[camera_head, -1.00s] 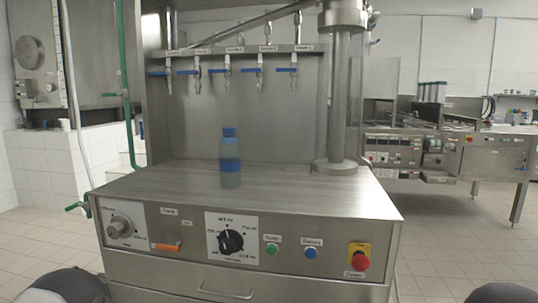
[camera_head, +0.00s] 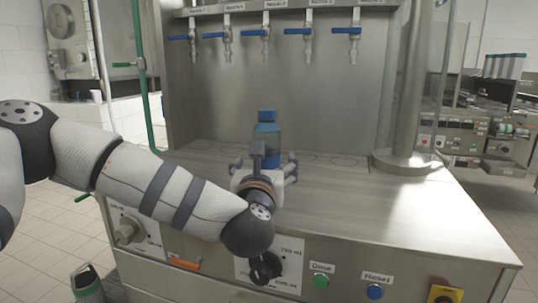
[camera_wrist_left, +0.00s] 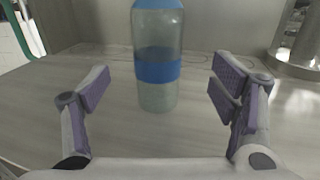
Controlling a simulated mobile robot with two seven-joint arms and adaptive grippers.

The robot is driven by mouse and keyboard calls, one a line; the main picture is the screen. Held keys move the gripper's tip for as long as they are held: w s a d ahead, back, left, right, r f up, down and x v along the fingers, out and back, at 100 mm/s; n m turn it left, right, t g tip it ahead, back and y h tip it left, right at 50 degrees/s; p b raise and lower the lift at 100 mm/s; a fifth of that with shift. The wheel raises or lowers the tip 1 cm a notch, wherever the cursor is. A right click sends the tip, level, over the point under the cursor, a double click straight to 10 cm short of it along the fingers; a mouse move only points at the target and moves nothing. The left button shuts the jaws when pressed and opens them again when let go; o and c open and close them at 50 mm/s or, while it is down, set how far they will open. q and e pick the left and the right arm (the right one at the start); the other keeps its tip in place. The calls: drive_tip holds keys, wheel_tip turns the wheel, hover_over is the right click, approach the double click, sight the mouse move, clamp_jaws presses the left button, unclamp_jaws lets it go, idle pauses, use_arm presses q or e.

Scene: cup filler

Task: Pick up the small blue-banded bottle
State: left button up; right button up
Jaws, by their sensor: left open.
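The small blue-banded bottle (camera_head: 267,130) stands upright on the steel counter top, with a blue cap and a clear body. My left gripper (camera_head: 265,168) is in front of it and hides its lower part in the head view. In the left wrist view the bottle (camera_wrist_left: 157,55) stands between and a little beyond the fingertips of the open gripper (camera_wrist_left: 158,85). The fingers do not appear to touch it. Its blue band and pale liquid show there, and its top is cut off. My right gripper is not in view.
A row of blue-handled taps (camera_head: 266,35) hangs above the back of the counter (camera_head: 400,205). A steel column (camera_head: 408,90) stands at the right. The front panel has a dial (camera_head: 265,268), a green button (camera_head: 320,281) and a blue button (camera_head: 375,291). The counter right of the bottle is clear.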

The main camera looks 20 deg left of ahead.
sight(267, 147)
use_arm(q)
drive_tip(key=x, duration=1)
drive_tip(key=shift+s+a+r+b, duration=0.1)
drive_tip(key=shift+r+b, duration=0.05)
drive_tip(key=shift+b, duration=0.15)
drive_tip(key=shift+r, duration=0.1)
drive_tip(key=shift+c, duration=0.5)
clamp_jaws()
